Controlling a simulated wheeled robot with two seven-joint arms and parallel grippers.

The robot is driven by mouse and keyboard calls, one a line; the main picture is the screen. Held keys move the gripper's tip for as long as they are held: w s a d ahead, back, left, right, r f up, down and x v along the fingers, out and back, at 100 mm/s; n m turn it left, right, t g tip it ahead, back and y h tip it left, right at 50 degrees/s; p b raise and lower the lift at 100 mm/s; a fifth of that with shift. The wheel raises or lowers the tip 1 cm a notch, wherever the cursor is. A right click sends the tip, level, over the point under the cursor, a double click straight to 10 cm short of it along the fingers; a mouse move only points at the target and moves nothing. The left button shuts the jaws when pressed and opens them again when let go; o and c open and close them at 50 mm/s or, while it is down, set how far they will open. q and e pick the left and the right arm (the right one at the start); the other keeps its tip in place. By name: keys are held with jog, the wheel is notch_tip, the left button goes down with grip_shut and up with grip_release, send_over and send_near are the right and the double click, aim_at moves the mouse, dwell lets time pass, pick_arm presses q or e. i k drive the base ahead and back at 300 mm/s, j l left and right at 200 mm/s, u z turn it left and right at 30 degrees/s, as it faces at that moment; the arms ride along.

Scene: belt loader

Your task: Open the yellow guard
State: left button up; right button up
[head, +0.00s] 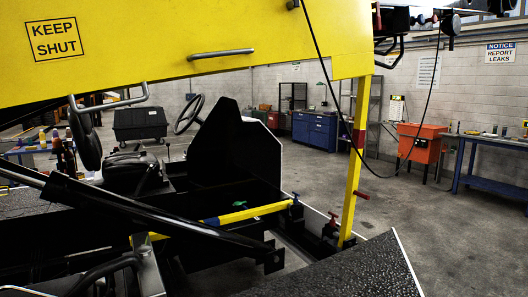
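The yellow guard (270,30) is a large panel across the top left of the head view, with a KEEP SHUT sign (55,39). It stands raised above the black chassis, with a wide gap under its lower edge. A grey bar handle (220,53) is on its face, and a second bent handle (108,102) is at its lower edge. A yellow post (353,160) with a red band stands under its right end. Its top and left end are out of frame. Neither of my grippers can be made out in this view.
A steering wheel (189,113), a black seat-like panel (226,150) and a yellow bar (248,213) lie below the guard. A dark cable (333,92) hangs at the right. Blue cabinets (314,131) and an orange bin (420,142) stand behind. The grey floor at right is clear.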

aim_at(50, 50)
jog(key=l+u, duration=0.1)
jog(key=u, duration=0.6)
jog(key=i+l+u, duration=0.1)
jog(key=l+u, duration=0.8)
jog(key=l, duration=0.7)
jog(key=k+l+u, duration=0.15)
jog(key=l, duration=0.5)
jog(key=i, duration=0.05)
